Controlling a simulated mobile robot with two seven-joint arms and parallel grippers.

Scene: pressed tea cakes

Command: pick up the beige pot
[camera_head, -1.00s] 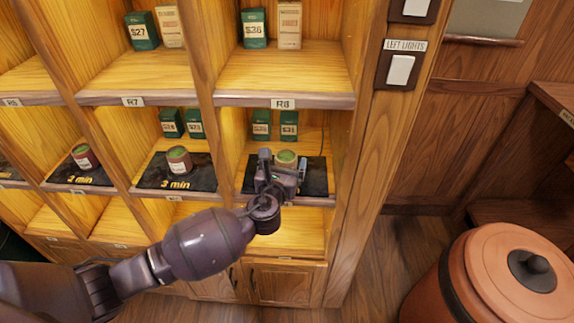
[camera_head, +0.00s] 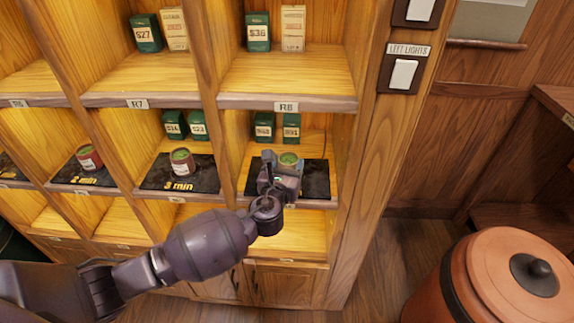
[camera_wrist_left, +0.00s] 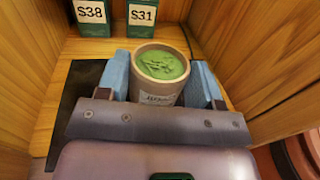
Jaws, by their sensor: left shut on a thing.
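The beige pot (camera_wrist_left: 156,72) has a pale rim, a paper label and a green filling. It is upright between the blue pads of my left gripper (camera_wrist_left: 163,82), which is shut on it. In the head view the pot (camera_head: 289,159) is in the right-hand middle compartment, above a black mat (camera_head: 316,180), with my left gripper (camera_head: 281,167) around it. The gripper hides the lower part of the pot, so I cannot tell whether it touches the mat. My right gripper is not in view.
Green boxes (camera_head: 264,128) stand behind the pot. Compartment walls are close on both sides, with a shelf (camera_head: 285,101) above. Similar pots (camera_head: 182,161) stand on mats to the left. A large terracotta urn (camera_head: 490,275) stands at lower right.

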